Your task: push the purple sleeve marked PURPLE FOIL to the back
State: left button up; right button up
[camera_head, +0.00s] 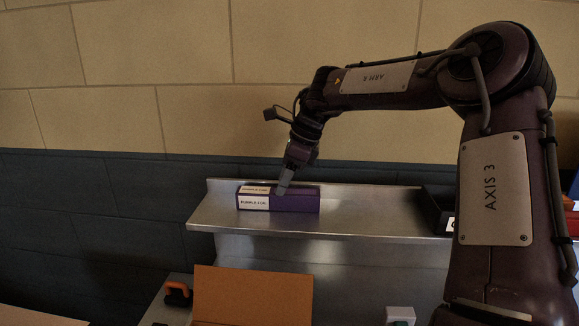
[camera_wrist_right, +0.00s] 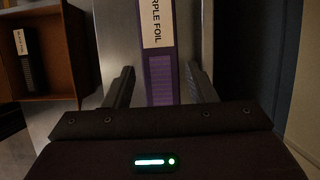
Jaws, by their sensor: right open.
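The purple sleeve (camera_head: 300,203), a long box with white PURPLE FOIL labels, lies on the metal shelf (camera_head: 370,228) at its left part. My right gripper (camera_head: 281,190) reaches down over the sleeve's middle in the head view, its fingers pointing at it. In the right wrist view the sleeve (camera_wrist_right: 160,75) shows between the two open fingers (camera_wrist_right: 160,86), with its label toward the top. I cannot tell whether the fingers touch it. My left gripper is not in view.
A black container (camera_head: 437,210) stands on the shelf at the right. Below the shelf is an open orange-brown box (camera_head: 250,296); the wrist view shows a brown box (camera_wrist_right: 62,62) holding a dark labelled sleeve (camera_wrist_right: 28,62). The shelf between sleeve and black container is clear.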

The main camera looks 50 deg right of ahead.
aim_at(278, 199)
jog(key=x, duration=0.3)
jog(key=shift+f, duration=0.25)
jog(key=shift+w+a+f+p, duration=0.15)
jog(key=shift+w+f+p, duration=0.05)
jog(key=shift+f+p, duration=0.15)
jog(key=c, duration=0.8)
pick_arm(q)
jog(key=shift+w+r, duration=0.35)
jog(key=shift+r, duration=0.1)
pick_arm(e)
jog(key=shift+o, duration=0.2)
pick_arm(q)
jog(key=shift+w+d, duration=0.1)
